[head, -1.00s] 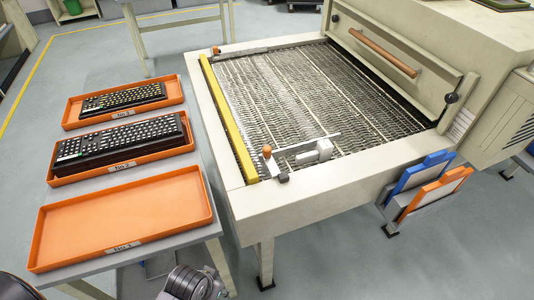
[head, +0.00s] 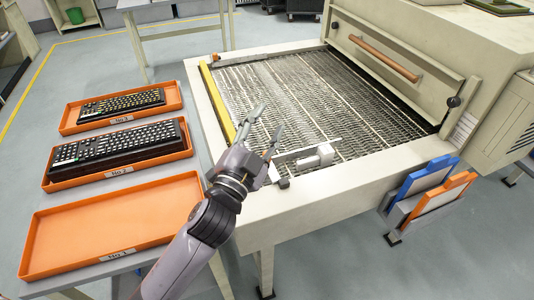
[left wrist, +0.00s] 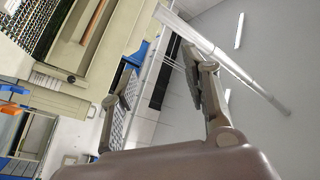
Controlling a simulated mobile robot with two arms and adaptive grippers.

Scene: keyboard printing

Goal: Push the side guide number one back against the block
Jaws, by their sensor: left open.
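The near side guide (head: 305,149) is a thin pale bar lying across the front of the mesh belt. A small white block (head: 318,156) sits against or just in front of its right part; I cannot tell if they touch. The guide's left end and orange knob are largely hidden by my left gripper. A second guide (head: 275,47) runs along the far edge. I cannot read a number on either. My left gripper (head: 272,118) is open and empty, over the belt's near left corner. Its spread fingers also show in the left wrist view (left wrist: 160,76). My right gripper is out of view.
A yellow strip (head: 217,103) edges the belt's left side. Orange trays (head: 110,224) stand on the left table, two holding keyboards. The machine housing (head: 430,45) rises behind the belt. Blue and orange frames (head: 430,185) hang at the front right. The belt's middle is clear.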

